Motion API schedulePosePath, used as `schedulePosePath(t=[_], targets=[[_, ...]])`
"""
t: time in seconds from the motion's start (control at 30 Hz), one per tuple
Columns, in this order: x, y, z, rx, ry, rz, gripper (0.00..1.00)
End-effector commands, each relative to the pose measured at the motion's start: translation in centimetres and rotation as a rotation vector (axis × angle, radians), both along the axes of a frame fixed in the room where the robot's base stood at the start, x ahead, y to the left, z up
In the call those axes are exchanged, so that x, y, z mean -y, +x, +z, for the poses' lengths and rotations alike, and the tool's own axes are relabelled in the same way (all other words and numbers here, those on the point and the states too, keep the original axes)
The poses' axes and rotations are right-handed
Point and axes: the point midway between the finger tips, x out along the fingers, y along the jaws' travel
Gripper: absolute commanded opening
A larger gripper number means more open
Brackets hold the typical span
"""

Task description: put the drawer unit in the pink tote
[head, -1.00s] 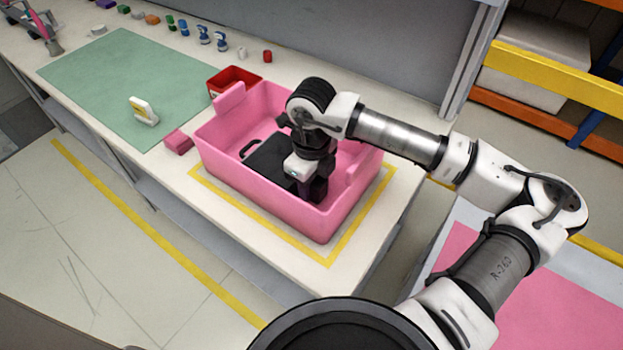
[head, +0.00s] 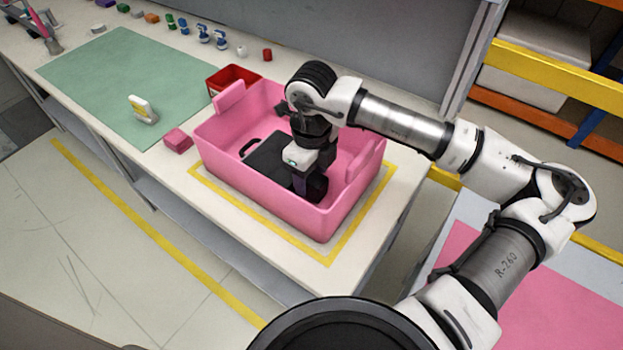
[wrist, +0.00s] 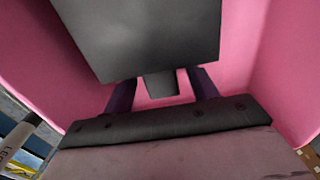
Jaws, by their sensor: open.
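The drawer unit, a flat dark grey box (head: 265,162), lies inside the pink tote (head: 250,195). A black loop handle shows at its left end in the head view. My gripper (head: 309,185) points down inside the tote over the unit's right end and hides part of it. In the wrist view the unit's dark body (wrist: 150,35) fills the upper middle. A small grey tab on it sits between the two spread fingers of my gripper (wrist: 162,90), with pink gaps on both sides. My gripper is open and holds nothing.
The tote stands inside a yellow taped outline (head: 330,258) on the bench. A red bin (head: 233,78) is behind it, and a pink block (head: 178,140) is close to its left. Tote walls surround my gripper.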

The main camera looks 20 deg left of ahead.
Motion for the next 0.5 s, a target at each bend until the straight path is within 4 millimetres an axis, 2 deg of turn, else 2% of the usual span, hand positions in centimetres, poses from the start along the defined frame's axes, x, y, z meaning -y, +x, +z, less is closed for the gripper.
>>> schedulePosePath(t=[0.3, 0.5], targets=[[0.0, 0.0, 6.8, 0.004, -0.001, 0.000, 0.58], [0.0, 0.0, 9.2, 0.001, -0.001, 0.000, 0.58]])
